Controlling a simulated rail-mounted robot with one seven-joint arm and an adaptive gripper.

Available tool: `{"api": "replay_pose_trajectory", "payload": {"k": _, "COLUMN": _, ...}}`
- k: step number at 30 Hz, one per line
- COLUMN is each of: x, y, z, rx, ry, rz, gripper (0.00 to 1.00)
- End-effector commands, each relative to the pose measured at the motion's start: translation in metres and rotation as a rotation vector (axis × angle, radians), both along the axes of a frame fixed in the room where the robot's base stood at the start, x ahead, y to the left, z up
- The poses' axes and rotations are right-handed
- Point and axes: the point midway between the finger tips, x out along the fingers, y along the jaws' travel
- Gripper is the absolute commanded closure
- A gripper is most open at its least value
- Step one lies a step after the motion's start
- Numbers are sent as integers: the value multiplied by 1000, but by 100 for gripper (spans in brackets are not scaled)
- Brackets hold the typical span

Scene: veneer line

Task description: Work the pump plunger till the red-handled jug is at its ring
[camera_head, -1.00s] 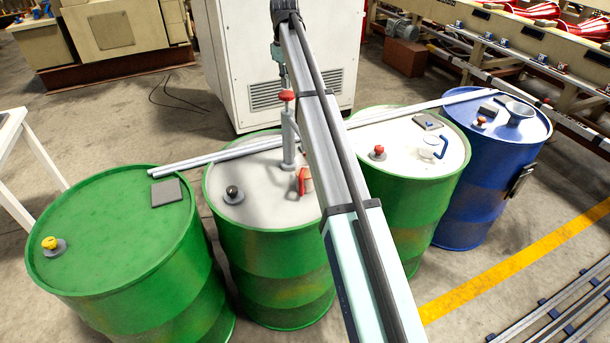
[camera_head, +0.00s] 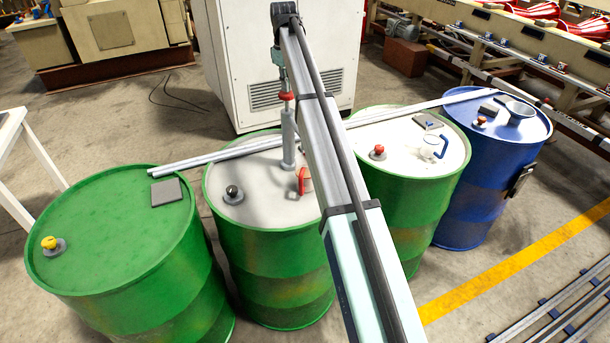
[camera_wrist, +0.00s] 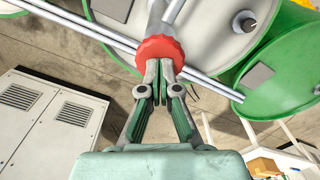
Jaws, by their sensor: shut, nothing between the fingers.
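The pump (camera_head: 288,142) stands upright on the white top of the second drum, with a red plunger knob (camera_head: 286,97) at its top. My gripper (camera_head: 285,88) is shut and empty, pointing down at the knob. In the wrist view, my closed fingertips (camera_wrist: 160,66) meet the red knob (camera_wrist: 160,48) and appear to touch its top; they are not around it. The red-handled jug (camera_head: 308,185) stands just right of the pump's foot. My arm hides part of it, and I cannot make out its ring or its level.
A blue-handled jug (camera_head: 428,150) stands on the third drum (camera_head: 455,165). Metal rails (camera_head: 225,153) lie across the drums behind the pump. A white cabinet (camera_head: 230,70) stands behind.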

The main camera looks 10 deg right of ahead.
Motion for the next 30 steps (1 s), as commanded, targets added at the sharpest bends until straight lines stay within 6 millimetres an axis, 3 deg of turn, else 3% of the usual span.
{"api": "replay_pose_trajectory", "payload": {"k": 25, "x": -1, "y": 0, "z": -48, "rx": 0, "ry": 1, "rz": 0, "gripper": 100}}
{"api": "replay_pose_trajectory", "payload": {"k": 30, "x": 0, "y": 0, "z": -46, "rx": 0, "ry": 1, "rz": 0, "gripper": 100}}
